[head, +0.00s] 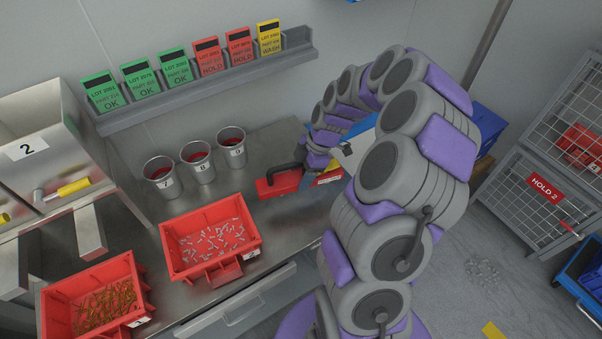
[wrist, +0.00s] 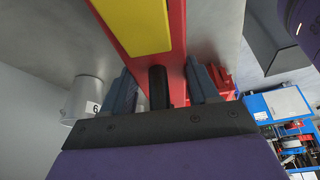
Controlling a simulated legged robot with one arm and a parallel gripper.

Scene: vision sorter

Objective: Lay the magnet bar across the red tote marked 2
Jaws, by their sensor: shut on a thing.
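The magnet bar is red with a black handle; its left end (head: 278,186) shows at the bench's right part in the head view, the rest behind my arm. In the wrist view the bar (wrist: 178,55) has a yellow panel and its black handle sits between my fingers. My gripper (wrist: 165,88) is shut on it. I cannot tell whether the bar touches the bench. One red tote (head: 168,243) holds silvery pieces, left of and nearer than the bar. Another red tote (head: 52,310) holds brass-coloured pieces at lower left.
Several metal cups, one of them a left cup (head: 160,172), stand behind the totes. A steel machine (head: 45,150) marked 2, with a yellow handle, is at left. A card rail (head: 205,80) runs along the wall. A wire cage (head: 545,190) marked HOLD 2 is at right.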

